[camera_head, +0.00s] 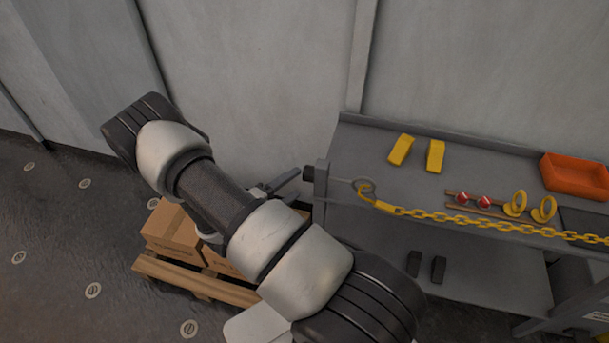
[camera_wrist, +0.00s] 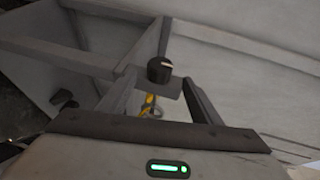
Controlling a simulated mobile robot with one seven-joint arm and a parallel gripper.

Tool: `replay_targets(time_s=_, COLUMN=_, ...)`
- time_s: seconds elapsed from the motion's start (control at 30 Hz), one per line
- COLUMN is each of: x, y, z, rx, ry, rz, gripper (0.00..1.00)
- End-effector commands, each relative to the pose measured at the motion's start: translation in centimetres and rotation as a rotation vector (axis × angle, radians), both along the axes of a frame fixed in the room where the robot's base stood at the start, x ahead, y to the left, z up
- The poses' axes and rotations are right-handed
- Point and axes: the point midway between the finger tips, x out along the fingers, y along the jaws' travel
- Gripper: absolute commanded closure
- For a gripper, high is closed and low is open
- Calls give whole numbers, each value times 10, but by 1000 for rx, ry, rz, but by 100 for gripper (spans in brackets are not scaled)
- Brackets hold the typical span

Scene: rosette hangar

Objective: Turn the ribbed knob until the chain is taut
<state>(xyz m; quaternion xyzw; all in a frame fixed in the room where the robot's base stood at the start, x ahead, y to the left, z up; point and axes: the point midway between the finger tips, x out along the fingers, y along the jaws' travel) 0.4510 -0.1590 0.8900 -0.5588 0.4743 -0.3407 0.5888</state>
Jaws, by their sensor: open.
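The dark ribbed knob (camera_head: 308,173) sticks out from the left end of the grey bench. In the wrist view the knob (camera_wrist: 160,70) has a pale mark on its face and lies between my fingertips in the picture. My gripper (camera_head: 288,184) is open and empty, its fingers pointing at the knob from the left. In the wrist view my gripper (camera_wrist: 159,77) has one finger on each side of the knob; I cannot tell whether the tips reach around it. The yellow chain (camera_head: 463,217) runs from a ring near the knob along the bench front, dipping slightly.
The bench top (camera_head: 372,150) carries yellow blocks (camera_head: 401,150), a rack with red and yellow pieces (camera_head: 480,203) and an orange tray (camera_head: 577,178). Cardboard boxes on a wooden pallet (camera_head: 190,281) stand below my arm. A grey wall closes the back. Floor at left is clear.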

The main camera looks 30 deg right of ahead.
Motion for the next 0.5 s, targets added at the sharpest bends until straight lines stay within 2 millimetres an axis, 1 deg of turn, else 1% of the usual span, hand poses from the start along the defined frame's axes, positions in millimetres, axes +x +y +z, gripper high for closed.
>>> replay_targets(time_s=0.03, x=2, y=-12, z=-1, rx=-1, ry=1, rz=-4, gripper=41)
replay_targets(time_s=0.2, x=12, y=-38, z=-7, rx=1, ry=0, rz=-3, gripper=41)
replay_targets(time_s=0.33, x=17, y=-51, z=-9, rx=0, ry=-1, rz=-2, gripper=41)
replay_targets(time_s=0.5, x=19, y=-57, z=-11, rx=0, ry=-1, rz=-1, gripper=41)
